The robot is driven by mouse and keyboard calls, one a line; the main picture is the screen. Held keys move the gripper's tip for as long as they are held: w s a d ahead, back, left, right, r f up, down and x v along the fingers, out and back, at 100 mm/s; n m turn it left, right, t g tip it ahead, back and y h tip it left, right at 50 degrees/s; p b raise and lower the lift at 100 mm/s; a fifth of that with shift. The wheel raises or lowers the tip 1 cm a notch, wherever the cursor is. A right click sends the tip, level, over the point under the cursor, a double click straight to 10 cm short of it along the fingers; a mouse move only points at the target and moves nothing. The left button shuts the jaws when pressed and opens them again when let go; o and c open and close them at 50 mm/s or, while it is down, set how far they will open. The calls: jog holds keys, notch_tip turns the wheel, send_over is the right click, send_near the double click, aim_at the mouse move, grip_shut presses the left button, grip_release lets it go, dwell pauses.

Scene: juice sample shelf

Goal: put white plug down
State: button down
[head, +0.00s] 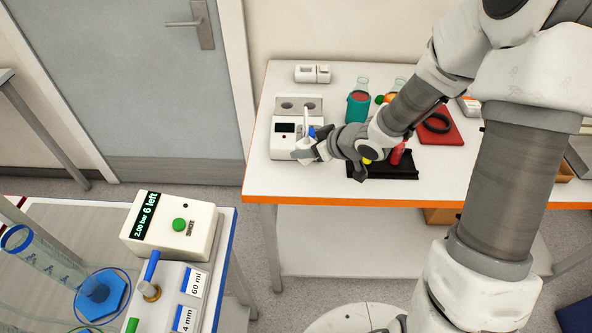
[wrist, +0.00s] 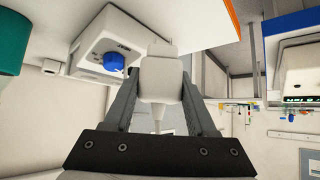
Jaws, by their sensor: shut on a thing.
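The white plug (wrist: 160,78) is between the two dark fingers of my gripper (wrist: 160,90) in the wrist view, its narrow stem pointing back toward the gripper's base. My gripper (head: 312,151) is shut on it. In the head view only a small white part of the plug (head: 302,153) shows by the fingers. The gripper hangs at the front right of a white device (head: 283,143) with a dark screen. The device's blue knob (wrist: 114,62) shows beside the plug in the wrist view. I cannot tell whether the plug touches the table or device.
The white table (head: 260,182) has an orange edge. A teal-wrapped bottle (head: 357,108), a black tray (head: 385,166), a red mat (head: 452,139) and a small white block (head: 312,73) stand on it. A nearer bench holds a white box with a green button (head: 179,225).

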jog(key=a+f, duration=0.1)
jog(key=a, duration=0.1)
jog(key=shift+w+a+f+b, duration=0.1)
jog(key=shift+a+f+b, duration=0.2)
jog(key=shift+f, duration=0.05)
notch_tip(320, 180, down, 4)
jog(key=shift+f+b, duration=0.1)
jog(key=shift+b, duration=0.6)
jog(key=c, duration=0.7)
grip_release()
jog(key=shift+f, duration=0.1)
jog(key=o, duration=0.5)
